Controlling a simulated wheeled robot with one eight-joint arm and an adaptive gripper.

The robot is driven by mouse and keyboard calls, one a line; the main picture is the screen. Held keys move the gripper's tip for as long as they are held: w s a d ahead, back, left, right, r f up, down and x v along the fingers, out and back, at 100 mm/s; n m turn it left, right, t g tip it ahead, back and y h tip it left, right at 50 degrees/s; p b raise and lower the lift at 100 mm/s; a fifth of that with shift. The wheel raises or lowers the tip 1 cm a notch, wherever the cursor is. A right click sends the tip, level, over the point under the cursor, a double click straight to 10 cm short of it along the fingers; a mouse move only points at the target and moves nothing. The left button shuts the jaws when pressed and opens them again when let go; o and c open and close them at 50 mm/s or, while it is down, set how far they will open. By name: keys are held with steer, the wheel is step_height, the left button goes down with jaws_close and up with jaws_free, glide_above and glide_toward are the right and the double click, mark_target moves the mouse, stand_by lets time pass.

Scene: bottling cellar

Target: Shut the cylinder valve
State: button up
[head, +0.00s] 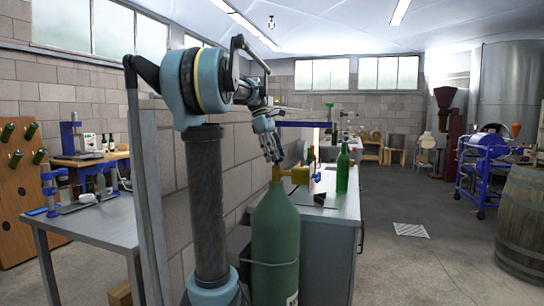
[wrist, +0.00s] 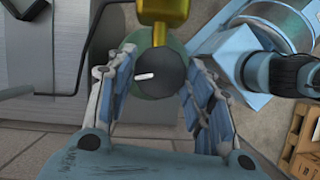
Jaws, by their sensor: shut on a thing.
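The green gas cylinder (head: 275,240) stands upright beside the counter, with a strap around it. Its brass valve (head: 292,174) sits on top and also shows at the upper edge of the wrist view (wrist: 163,14). The valve's dark round knob (wrist: 160,74) has a white mark pointing left. My gripper (head: 273,157) reaches down over the valve from above. The knob is hidden by the fingers in the head view.
The counter (head: 330,205) right of the cylinder carries a green bottle (head: 343,168). A block wall is behind my arm. A metal table (head: 95,225) stands at left, a barrel (head: 525,215) at far right. The floor between counter and barrel is clear.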

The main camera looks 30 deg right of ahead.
steer(key=m, duration=0.2)
steer(key=m+y, duration=0.1)
steer(key=m, duration=0.1)
steer(key=shift+w+d+g, duration=0.1)
steer(key=shift+d+g, duration=0.1)
steer(key=shift+g, duration=0.1)
steer(key=m+y, duration=0.2)
steer(key=m, duration=0.1)
steer(key=shift+d+m, duration=0.15)
steer(key=shift+m, duration=0.15)
steer(key=m+y, duration=0.1)
steer(key=m, duration=0.2)
steer(key=shift+d+m, duration=0.1)
steer(key=shift+m, duration=0.2)
steer(key=shift+d+m+t+y, duration=0.1)
steer(key=shift+m+t+y, duration=0.55)
steer(key=shift+m, duration=1.25)
steer(key=o, duration=1.1)
steer(key=shift+c, duration=0.2)
